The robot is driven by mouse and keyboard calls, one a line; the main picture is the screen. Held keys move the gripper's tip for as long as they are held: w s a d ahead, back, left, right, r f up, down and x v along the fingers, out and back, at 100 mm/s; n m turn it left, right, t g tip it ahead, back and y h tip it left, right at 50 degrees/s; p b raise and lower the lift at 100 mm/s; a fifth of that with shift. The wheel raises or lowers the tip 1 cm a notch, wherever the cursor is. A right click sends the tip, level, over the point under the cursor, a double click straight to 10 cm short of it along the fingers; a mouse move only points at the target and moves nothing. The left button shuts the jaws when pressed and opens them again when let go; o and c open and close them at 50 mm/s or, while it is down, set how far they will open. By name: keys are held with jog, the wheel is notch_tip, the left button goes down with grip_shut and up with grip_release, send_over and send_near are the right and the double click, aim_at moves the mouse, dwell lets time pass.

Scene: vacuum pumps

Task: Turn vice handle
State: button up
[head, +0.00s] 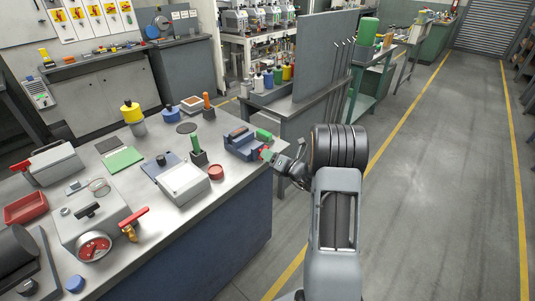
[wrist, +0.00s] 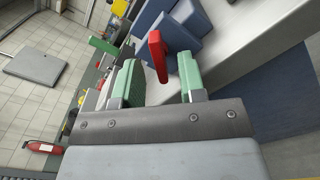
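The blue vice (head: 243,145) stands at the right end of the workbench; its blue body (wrist: 183,30) also shows in the wrist view. Its red handle (wrist: 158,56) sticks out toward me in the wrist view. My gripper (wrist: 156,76) has green finger pads and is open. The handle's end lies between the two fingers, with a visible gap on each side. In the head view my gripper (head: 270,156) is at the vice's right side, by the bench edge, and mostly hides the handle.
The aisle floor (head: 440,170) at right is clear.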

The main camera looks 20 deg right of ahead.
jog(key=shift+w+a, duration=0.3)
jog(key=shift+w, duration=0.3)
grip_shut()
